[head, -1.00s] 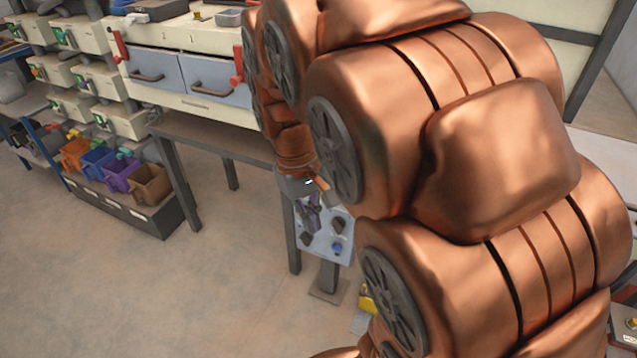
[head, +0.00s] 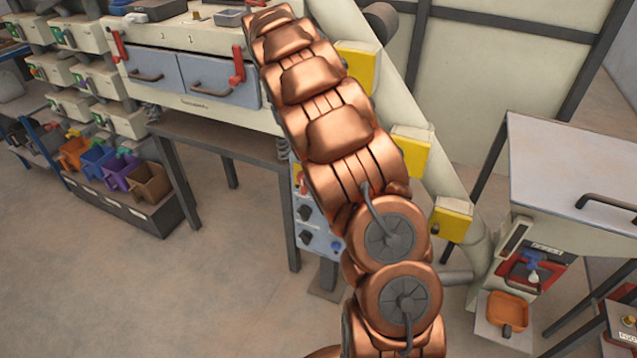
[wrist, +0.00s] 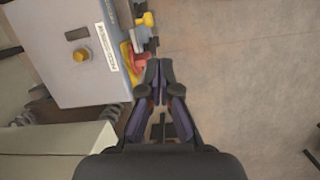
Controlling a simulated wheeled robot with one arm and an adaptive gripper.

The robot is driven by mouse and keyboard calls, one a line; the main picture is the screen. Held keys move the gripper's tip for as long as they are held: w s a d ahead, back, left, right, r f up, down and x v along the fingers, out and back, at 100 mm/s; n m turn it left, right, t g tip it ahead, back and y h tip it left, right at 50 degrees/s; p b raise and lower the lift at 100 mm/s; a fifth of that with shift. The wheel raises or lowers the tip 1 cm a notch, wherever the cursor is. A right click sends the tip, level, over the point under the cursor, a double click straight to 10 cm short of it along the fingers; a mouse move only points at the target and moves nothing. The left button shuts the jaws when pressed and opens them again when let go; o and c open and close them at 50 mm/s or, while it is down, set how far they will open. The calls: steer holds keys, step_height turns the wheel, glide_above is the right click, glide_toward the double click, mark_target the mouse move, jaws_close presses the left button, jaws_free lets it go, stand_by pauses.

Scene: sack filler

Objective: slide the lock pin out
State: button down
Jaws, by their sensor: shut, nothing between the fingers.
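My gripper (wrist: 159,72) is in the lower middle of the wrist view, its dark fingers shut with nothing between them. Just left of and above its tips are a red part (wrist: 137,63) and a yellow part (wrist: 127,57) on the edge of a grey box (wrist: 65,75). The box has a white label (wrist: 107,47) and a yellow knob (wrist: 81,55). I cannot tell whether the fingers touch these parts. I cannot pick out the lock pin for certain. In the head view my copper arm hides the gripper.
In the head view, a cabinet with grey doors (head: 213,80) and red handles stands at the back left. A panel with dark knobs (head: 312,225) stands beside my arm. Coloured bins (head: 118,172) sit at the left.

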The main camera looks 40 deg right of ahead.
steer(key=w+d+f+n, duration=0.1)
steer(key=w+d+f, duration=0.1)
steer(key=w+f, duration=0.2)
steer(key=shift+w+n, duration=0.2)
steer(key=shift+n, duration=0.2)
steer(key=s+p+x, duration=0.1)
steer(key=p+x, duration=0.1)
steer(key=x, duration=0.4)
steer(key=s+d+p+x, duration=0.1)
steer(key=p+x, duration=0.2)
steer(key=x, duration=0.3)
steer(key=shift+s+r, duration=0.2)
steer(key=shift+s, duration=0.2)
steer(key=shift+d, duration=0.1)
